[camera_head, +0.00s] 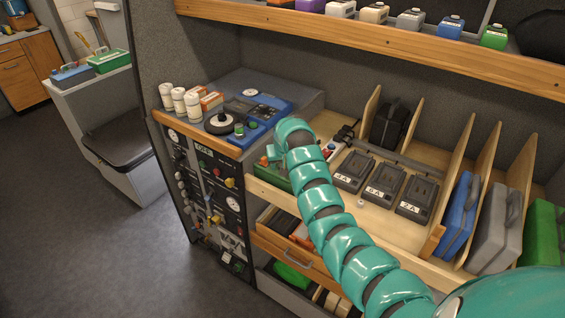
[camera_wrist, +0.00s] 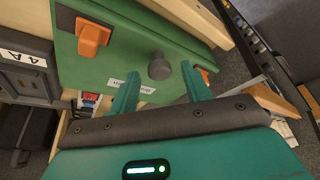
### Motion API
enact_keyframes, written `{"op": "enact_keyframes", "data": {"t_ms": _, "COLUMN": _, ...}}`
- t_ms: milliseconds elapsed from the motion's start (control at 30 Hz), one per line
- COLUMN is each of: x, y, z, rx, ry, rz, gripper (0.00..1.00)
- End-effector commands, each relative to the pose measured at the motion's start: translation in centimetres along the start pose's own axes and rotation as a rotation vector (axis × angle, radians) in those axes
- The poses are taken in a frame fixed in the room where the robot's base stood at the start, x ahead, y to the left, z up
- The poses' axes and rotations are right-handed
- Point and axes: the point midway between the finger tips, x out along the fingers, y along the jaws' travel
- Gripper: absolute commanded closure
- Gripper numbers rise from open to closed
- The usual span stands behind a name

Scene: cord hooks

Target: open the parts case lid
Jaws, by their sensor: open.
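The parts case appears to be the green case (camera_wrist: 118,50) in the wrist view, with a dark grey knob (camera_wrist: 158,68), a small white label (camera_wrist: 124,84), an orange latch (camera_wrist: 92,36) at left and another orange piece (camera_wrist: 203,75) at right. Its lid looks shut. My gripper (camera_wrist: 160,72) is open, its two teal fingers pointing at the case on either side of the knob in the picture. I cannot tell whether they touch it. In the head view, my arm covers much of the green case (camera_head: 272,178), and the fingertips are hidden.
Several dark numbered units (camera_head: 384,184) stand on the wooden shelf right of my arm. Left of it is a blue device (camera_head: 262,108) with white bottles (camera_head: 179,100). An open drawer (camera_head: 290,250) is below. Upright cases (camera_head: 458,215) stand at right, and a shelf edge (camera_head: 385,38) runs above.

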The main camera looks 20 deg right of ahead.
Motion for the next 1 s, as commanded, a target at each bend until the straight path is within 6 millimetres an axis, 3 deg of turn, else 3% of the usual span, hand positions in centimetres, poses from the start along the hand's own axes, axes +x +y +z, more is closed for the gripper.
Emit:
{"op": "enact_keyframes", "data": {"t_ms": 367, "x": 0.4, "y": 0.0, "z": 0.0, "rx": 0.000, "ry": 0.000, "rz": -0.001, "gripper": 0.52}}
{"op": "enact_keyframes", "data": {"t_ms": 633, "x": 0.4, "y": 0.0, "z": 0.0, "rx": 0.000, "ry": 0.000, "rz": -0.001, "gripper": 1.00}}
{"op": "enact_keyframes", "data": {"t_ms": 1000, "x": 0.1, "y": -1.2, "z": 0.1, "rx": 0.006, "ry": -0.020, "rz": -0.019, "gripper": 1.00}}
